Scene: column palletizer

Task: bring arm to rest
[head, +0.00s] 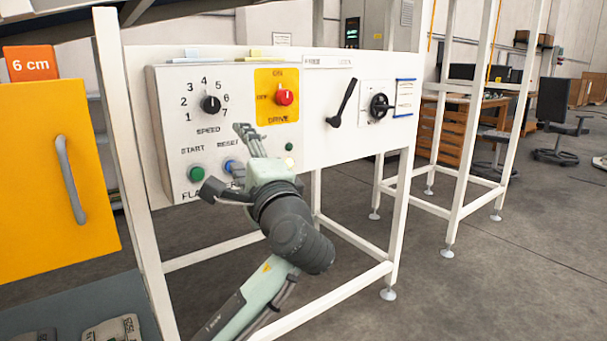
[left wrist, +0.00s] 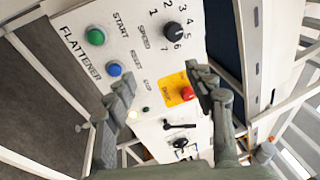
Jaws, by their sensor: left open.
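My left arm reaches up from the bottom of the head view. Its gripper (head: 224,160) is in front of the white control box, with its fingers spread and nothing between them. In the left wrist view the gripper (left wrist: 162,84) also shows open and empty, facing the panel. The control box (head: 172,120) bears a black speed knob (head: 210,104), a green start button (head: 196,174), a blue reset button (head: 231,166) partly hidden by the gripper, and a red drive switch (head: 284,97) on a yellow plate. I cannot tell whether the fingers touch the box. My right gripper is not in view.
A black lever (head: 343,103) and a black rotary handle (head: 381,106) are on the panel to the right. A yellow door (head: 40,190) stands at left. White frame legs (head: 401,210) surround the space below the panel. Floor (head: 500,270) at right is clear.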

